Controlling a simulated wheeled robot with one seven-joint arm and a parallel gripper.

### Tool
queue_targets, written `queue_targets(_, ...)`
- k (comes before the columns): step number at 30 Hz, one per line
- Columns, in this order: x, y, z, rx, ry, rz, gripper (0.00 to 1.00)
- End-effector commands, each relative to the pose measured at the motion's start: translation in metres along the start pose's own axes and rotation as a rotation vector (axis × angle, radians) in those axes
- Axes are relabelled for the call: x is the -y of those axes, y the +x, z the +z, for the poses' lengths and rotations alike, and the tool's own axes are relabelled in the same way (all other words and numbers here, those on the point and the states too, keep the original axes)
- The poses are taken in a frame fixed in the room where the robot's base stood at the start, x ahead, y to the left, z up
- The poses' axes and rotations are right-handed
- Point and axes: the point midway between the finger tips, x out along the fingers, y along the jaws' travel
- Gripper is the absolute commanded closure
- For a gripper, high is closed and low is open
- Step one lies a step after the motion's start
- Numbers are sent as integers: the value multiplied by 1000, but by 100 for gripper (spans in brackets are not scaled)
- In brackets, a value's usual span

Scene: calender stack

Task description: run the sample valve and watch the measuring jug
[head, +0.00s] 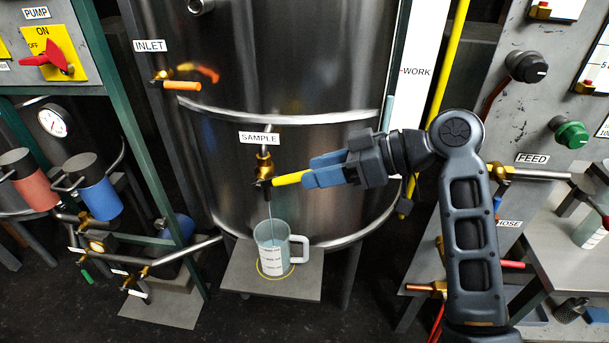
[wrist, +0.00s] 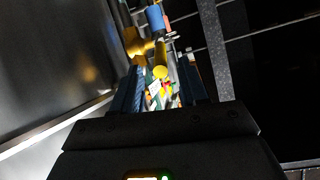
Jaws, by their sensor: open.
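The sample valve (head: 264,168) is a brass tap on the steel tank under the SAMPLE label (head: 259,138). Its yellow lever (head: 289,178) points right, nearly level. A thin stream (head: 270,213) runs from the spout into the clear measuring jug (head: 270,256). The jug stands upright with its handle to the right; pale liquid shows inside, but its exact level is hard to read. My gripper (head: 312,171) is open, its blue fingers at the lever's outer end. In the wrist view the lever's yellow tip (wrist: 160,72) shows between the fingers, below the brass valve (wrist: 140,47).
The jug is on a grey stand (head: 240,279) inside a yellow ring. An orange-handled INLET valve (head: 180,86) is up left on the tank. A green-framed pump rack (head: 160,180) stands left, and a FEED panel (head: 520,110) stands right. The space between jug and arm is clear.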

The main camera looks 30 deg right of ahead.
Motion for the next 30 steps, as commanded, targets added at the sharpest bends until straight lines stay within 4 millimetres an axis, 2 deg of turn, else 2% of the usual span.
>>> queue_targets(3, -1, -18, 1, -1, -1, 3, 57)
queue_targets(10, 0, -35, 0, 0, 0, 0, 57)
queue_targets(20, 1, -34, 2, -13, -2, -5, 57)
queue_targets(30, 1, -16, 29, -390, -4, -17, 57)
